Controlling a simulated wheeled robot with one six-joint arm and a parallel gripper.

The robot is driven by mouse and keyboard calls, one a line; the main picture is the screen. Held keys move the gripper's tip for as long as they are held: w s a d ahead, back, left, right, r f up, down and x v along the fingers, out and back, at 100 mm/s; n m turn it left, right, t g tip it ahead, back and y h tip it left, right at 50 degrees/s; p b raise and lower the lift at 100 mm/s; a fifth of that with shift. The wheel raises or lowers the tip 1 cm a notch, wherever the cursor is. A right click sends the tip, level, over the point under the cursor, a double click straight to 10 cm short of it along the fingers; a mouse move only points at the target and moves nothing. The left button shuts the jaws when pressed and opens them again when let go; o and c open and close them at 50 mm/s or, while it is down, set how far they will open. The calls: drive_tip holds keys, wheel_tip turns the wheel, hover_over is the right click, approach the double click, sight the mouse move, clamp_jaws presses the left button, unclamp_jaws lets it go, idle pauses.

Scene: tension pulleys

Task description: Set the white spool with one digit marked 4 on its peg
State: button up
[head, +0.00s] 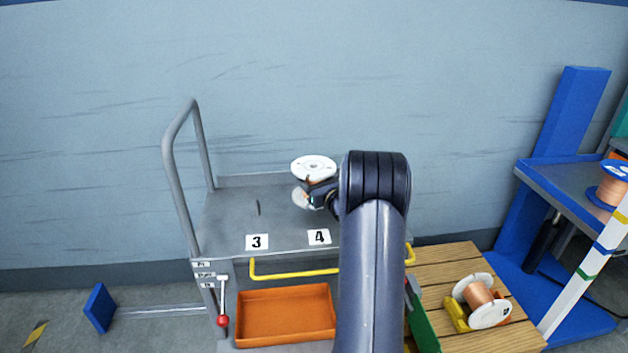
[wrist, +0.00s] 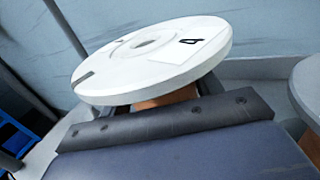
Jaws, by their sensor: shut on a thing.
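The white spool (head: 313,168) is held upright above the cart's top, its copper winding partly visible below the upper flange. In the wrist view its top flange (wrist: 150,58) carries a label with a single digit that looks like 4. My gripper (head: 314,190) is shut on the spool below the upper flange; its fingers (wrist: 155,105) show on both sides of the winding. The label 4 (head: 319,237) is on the cart's front edge, nearer than the spool. The peg behind this label is not visible; the spool and my arm cover that area.
A bare dark peg (head: 258,207) stands behind label 3 (head: 257,242) on the grey cart (head: 228,225). Another pale disc (wrist: 307,90) is at the wrist view's right edge. A copper spool (head: 482,300) rests on the wooden pallet (head: 440,268). An orange bin (head: 285,313) sits below.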

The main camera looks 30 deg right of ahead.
drive_tip(key=shift+f+b, duration=0.6)
drive_tip(key=shift+b, duration=0.1)
drive_tip(key=shift+f+b, duration=0.35)
drive_tip(key=shift+b, duration=0.3)
idle(0.5)
drive_tip(key=shift+f+b, duration=1.25)
drive_tip(key=shift+b, duration=0.1)
drive_tip(key=shift+f+b, duration=0.6)
drive_tip(key=shift+b, duration=0.05)
drive_tip(key=o, duration=1.5)
drive_tip(key=shift+c, duration=0.2)
drive_tip(key=s, duration=0.3)
drive_tip(key=s+p, duration=0.1)
drive_tip(key=s, duration=0.3)
drive_tip(key=s+p, duration=0.1)
drive_tip(key=s, duration=0.3)
drive_tip(key=shift+a, duration=0.3)
drive_tip(key=shift+w, duration=0.1)
